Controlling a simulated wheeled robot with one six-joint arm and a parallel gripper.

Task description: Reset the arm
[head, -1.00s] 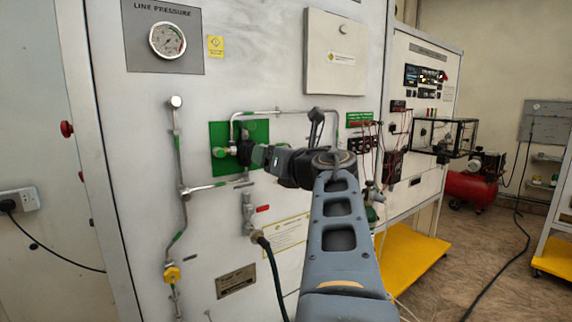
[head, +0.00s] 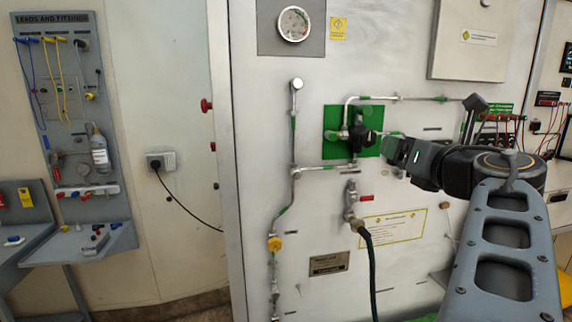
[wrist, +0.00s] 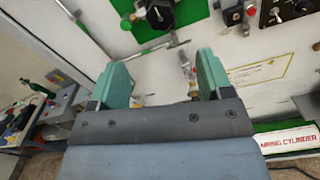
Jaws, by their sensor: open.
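My gripper (head: 400,152) is held out in front of the white oxygen trainer panel (head: 255,130), to the right of the black knob (head: 358,137) on the green plate (head: 335,117). In the wrist view my gripper (wrist: 158,80) has its two green fingers apart with nothing between them. The black knob (wrist: 160,14) shows beyond the fingers at the top of that view. The fingers appear clear of the panel and its pipes.
A pressure gauge (head: 293,23) sits above the pipes. A valve (head: 351,205) with a dark hose (head: 371,265) is below the green plate. A leads and fittings board (head: 70,110) stands at left. A socket with a plug (head: 161,161) is between them.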

